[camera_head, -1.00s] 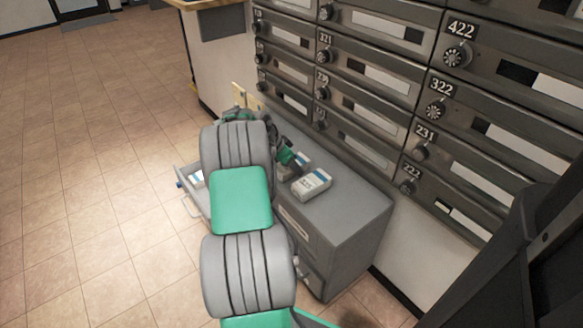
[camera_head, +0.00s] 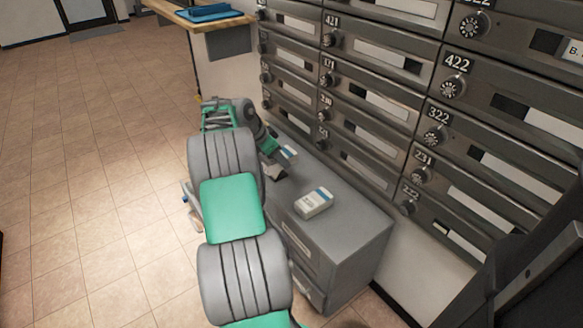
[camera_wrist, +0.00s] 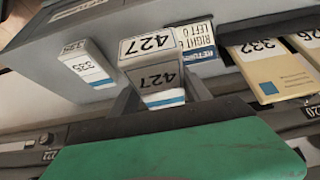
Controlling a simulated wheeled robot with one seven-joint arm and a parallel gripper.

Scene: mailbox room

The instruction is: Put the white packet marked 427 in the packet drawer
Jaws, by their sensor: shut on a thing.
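The white packet marked 427 (camera_wrist: 151,68), with a blue stripe, is held upright in my gripper (camera_wrist: 158,98) in the wrist view. In the head view, my gripper (camera_head: 277,162) is over the far part of the grey cabinet top, with the white packet (camera_head: 289,153) at its tip. My arm hides part of it. The packet drawer (camera_head: 190,198) sticks out at the cabinet's left side, open, mostly hidden behind my arm. Something pale shows in it.
Another white packet, marked 335 (camera_wrist: 86,64), lies on the cabinet top (camera_head: 345,222); it also shows in the head view (camera_head: 314,201). Yellowish packets (camera_wrist: 270,78) and a printed card (camera_wrist: 197,42) show in the wrist view. Mailboxes (camera_head: 375,105) line the wall. Floor left is clear.

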